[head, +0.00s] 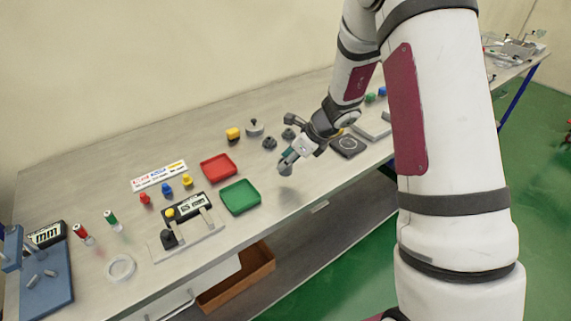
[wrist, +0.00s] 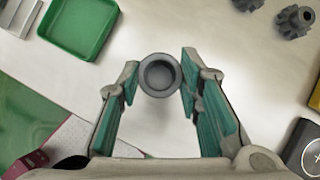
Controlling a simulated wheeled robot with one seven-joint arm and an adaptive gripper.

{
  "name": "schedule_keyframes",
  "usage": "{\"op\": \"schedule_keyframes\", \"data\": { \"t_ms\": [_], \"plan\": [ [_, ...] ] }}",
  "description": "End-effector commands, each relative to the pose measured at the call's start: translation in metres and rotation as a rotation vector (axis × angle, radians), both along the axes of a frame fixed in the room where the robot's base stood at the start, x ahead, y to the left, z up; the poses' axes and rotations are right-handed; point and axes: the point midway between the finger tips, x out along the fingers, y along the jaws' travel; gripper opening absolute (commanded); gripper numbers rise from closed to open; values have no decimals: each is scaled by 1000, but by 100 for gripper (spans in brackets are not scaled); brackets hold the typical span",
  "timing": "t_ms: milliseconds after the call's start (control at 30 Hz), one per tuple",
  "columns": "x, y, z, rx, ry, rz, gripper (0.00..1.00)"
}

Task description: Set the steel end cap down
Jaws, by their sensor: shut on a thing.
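The steel end cap (wrist: 160,92) is a grey round cup with a dark hollow, seen between my fingertips in the wrist view. My gripper (wrist: 160,76), with green finger pads, is closed on its two sides. In the head view my gripper (head: 287,160) is over the bench, right of the green tray, with the grey cap (head: 285,170) at its tip. A faint shadow lies on the bench below the cap, which looks held a little above the surface. The cap's underside is hidden.
The green tray (head: 240,197) and red tray (head: 218,166) lie left of my gripper. Dark gear-like parts (head: 269,143) stand behind it, and a dark square device (head: 348,145) is to the right. The bench (head: 300,205) is bare under the cap, near its front edge.

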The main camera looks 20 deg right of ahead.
Motion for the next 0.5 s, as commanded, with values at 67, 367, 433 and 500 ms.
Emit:
{"op": "schedule_keyframes", "data": {
  "t_ms": [67, 367, 433, 500],
  "plan": [
    [8, 1, 0, 1, -1, 2, 0],
    [19, 2, -20, 2, 5, -2, 0],
    [20, 2, -28, 1, 3, -1, 0],
    [21, 2, -33, 1, 1, 0, 0]
  ]
}}
